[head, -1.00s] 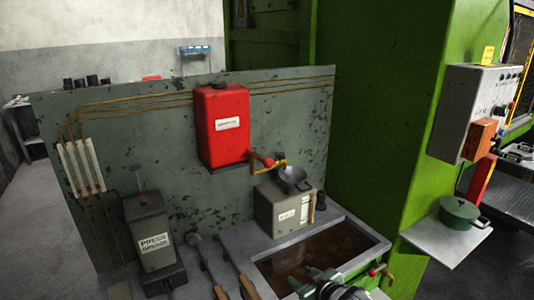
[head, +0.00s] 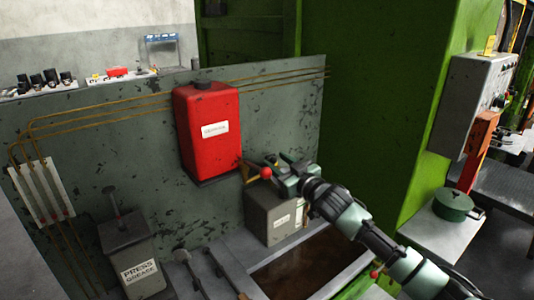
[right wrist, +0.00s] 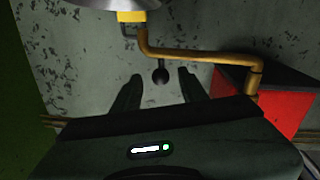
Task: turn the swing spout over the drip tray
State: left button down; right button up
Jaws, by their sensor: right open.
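The brass swing spout (head: 247,170) comes from beside the red tank (head: 208,130), largely hidden by my right gripper (head: 271,164). In the right wrist view the spout (right wrist: 205,54) runs left from the red tank to a yellow fitting under a grey metal bowl or funnel. A round knob (right wrist: 160,74), dark here, lies between the tips of my open right gripper (right wrist: 158,85), with gaps on both sides. In the head view a red ball (head: 265,172) shows by the fingers. A tray of brown liquid (head: 305,272), perhaps the drip tray, lies below. My left gripper is out of view.
A grey box (head: 268,218) stands just below my right gripper, against the grey-green panel (head: 100,150). A press grease can (head: 128,250) and long-handled tools are at lower left. The green press column (head: 370,110) and a shelf with a green pot (head: 453,205) stand right.

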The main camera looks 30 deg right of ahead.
jog(key=w, duration=0.3)
jog(key=shift+w+p, duration=0.3)
jog(key=shift+p, duration=0.1)
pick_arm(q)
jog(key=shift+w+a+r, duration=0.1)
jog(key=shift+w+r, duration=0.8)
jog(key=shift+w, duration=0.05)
pick_arm(e)
jog(key=shift+w+f, duration=0.2)
jog(key=shift+w, duration=0.65)
jog(key=c, duration=0.9)
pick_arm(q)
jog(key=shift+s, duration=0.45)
pick_arm(e)
grip_shut()
